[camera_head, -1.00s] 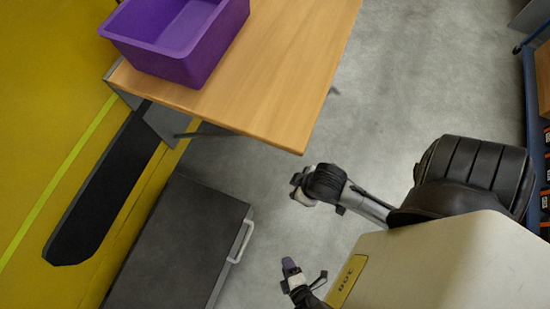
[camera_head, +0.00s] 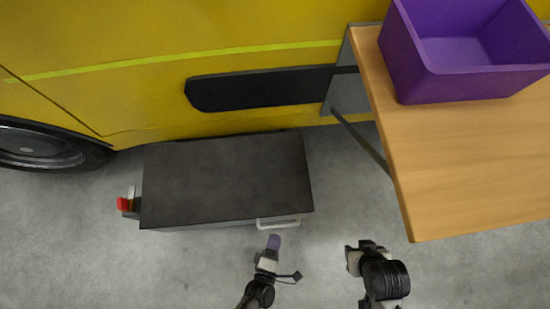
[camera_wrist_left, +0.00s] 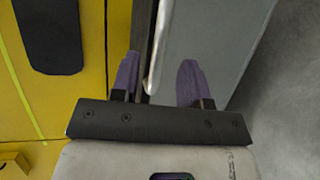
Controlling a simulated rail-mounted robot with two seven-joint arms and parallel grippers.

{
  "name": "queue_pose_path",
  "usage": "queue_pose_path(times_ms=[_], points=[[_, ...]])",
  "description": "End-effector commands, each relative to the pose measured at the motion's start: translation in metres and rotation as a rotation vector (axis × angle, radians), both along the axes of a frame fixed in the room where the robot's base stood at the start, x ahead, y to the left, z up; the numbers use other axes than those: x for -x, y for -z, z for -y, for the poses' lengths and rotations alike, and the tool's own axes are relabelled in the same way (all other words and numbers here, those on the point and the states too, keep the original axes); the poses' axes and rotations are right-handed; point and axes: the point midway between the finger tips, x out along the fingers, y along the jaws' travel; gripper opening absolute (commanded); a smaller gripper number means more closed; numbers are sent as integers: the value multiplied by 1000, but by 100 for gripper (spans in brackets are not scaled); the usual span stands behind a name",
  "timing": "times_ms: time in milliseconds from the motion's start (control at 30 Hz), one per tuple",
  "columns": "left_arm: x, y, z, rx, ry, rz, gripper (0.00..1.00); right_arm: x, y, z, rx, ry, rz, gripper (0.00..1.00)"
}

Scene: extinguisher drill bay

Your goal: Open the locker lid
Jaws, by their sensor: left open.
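The locker is a grey box with a flat dark lid (camera_head: 225,178), shut, in the middle of the head view. A pale bar handle (camera_head: 279,222) is at its front edge, right of middle. My left gripper (camera_head: 273,242) is open just in front of the handle. In the left wrist view, its purple fingertips (camera_wrist_left: 158,80) stand apart, with the handle (camera_wrist_left: 153,60) between them in the picture, nearer the left finger. I cannot tell whether they touch it. My right gripper (camera_head: 354,260) is to the right, away from the locker; its jaw state is unclear.
A wooden table (camera_head: 455,165) with a purple bin (camera_head: 465,85) is at the right. A yellow vehicle (camera_head: 130,85) stands behind the locker. A red item (camera_head: 122,204) is at the locker's left side. Grey floor in front is clear.

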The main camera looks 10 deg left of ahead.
Motion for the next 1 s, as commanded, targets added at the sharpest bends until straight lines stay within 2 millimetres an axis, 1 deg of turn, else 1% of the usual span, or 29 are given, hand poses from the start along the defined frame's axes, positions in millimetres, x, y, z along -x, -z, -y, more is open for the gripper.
queue_pose_path(times_ms=[33, 200, 400, 600, 867, 1000], points=[[-10, 4, 2, 2, -2, 3, 42, 0, 7, 1, 3, -1, -1, 48], [-34, 8, 6, 1, -1, 2, 42, 0, 16, 2, 7, -4, 0, 48], [-51, 11, 10, 0, 0, 1, 42, 0, 22, 2, 7, -4, 0, 48], [-58, 11, 11, -1, 1, -1, 42, 0, 24, 1, 4, -1, 0, 48], [-58, 11, 11, -1, 1, -1, 42, 0, 24, -1, -2, 3, 0, 48], [-58, 11, 11, 0, 1, -1, 29, 0, 24, -1, -5, 4, 0, 48]])
